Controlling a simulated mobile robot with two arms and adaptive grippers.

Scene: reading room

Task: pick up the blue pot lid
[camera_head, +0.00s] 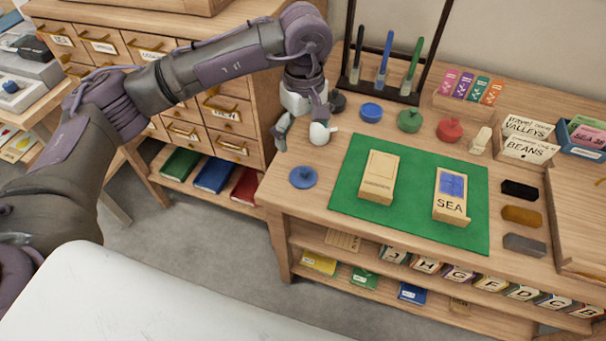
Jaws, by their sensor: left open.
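The blue pot lid (303,178) is a flat round disc with a small knob on top. It lies on the wooden table at the near left corner, beside the green mat. My left gripper (302,136) is open and empty, farther back than the lid in the picture and apart from it. Its fingers point down over the left end of the table. A blue pot (371,112) stands behind the mat. My right gripper is not in view.
A green pot (410,120) and a red pot (449,130) stand behind the green mat (412,221). The mat holds a plain wooden box (380,177) and a SEA box (450,195). A dark pen rack (378,88) stands behind. A drawer cabinet (226,103) is left of the table.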

